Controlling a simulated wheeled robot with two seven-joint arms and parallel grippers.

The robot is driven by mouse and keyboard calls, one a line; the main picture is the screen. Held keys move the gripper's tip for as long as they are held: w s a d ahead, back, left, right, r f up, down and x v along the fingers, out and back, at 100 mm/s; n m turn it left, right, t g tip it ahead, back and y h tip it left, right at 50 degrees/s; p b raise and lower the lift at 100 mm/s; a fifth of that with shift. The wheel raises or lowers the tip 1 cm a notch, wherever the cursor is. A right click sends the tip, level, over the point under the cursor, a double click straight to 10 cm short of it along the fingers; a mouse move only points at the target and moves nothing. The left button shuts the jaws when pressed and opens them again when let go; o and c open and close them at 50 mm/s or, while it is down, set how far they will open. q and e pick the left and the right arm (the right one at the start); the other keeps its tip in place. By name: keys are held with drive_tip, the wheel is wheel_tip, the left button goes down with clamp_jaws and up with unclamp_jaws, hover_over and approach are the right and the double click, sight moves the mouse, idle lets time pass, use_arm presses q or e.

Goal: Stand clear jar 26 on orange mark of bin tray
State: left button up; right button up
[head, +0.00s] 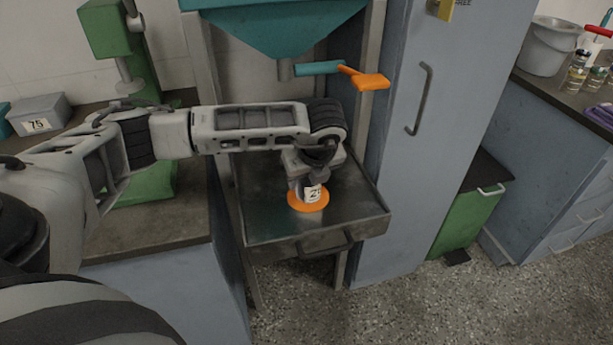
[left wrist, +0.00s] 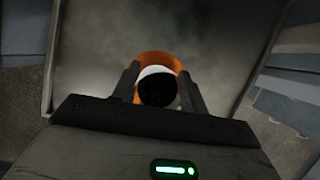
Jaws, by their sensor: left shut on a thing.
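The jar (head: 313,194), with a white label whose number is partly covered, stands upright at the orange mark (head: 296,202) of the metal bin tray (head: 270,228). My left gripper (head: 310,183) is shut on the jar from above. In the left wrist view the jar's dark round top (left wrist: 157,90) with a white rim sits between the two fingers (left wrist: 157,88), with the orange mark (left wrist: 150,58) around its far side. I cannot tell whether the jar's base touches the mark. My right gripper is not in view.
A teal hopper (head: 275,30) with an orange-ended lever (head: 370,81) hangs above the tray. A blue-grey cabinet (head: 440,120) stands close on the right. A green press (head: 125,60) and a grey box labelled 75 (head: 38,114) are on the left bench.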

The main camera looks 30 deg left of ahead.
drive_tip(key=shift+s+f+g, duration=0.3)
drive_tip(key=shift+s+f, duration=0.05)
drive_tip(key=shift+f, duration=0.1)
use_arm(q)
drive_tip(key=o, duration=1.1)
drive_tip(key=v, duration=1.6)
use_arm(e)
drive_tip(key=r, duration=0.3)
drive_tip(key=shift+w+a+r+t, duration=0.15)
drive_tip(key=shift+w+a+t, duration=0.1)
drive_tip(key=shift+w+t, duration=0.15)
use_arm(q)
drive_tip(key=shift+w, duration=0.1)
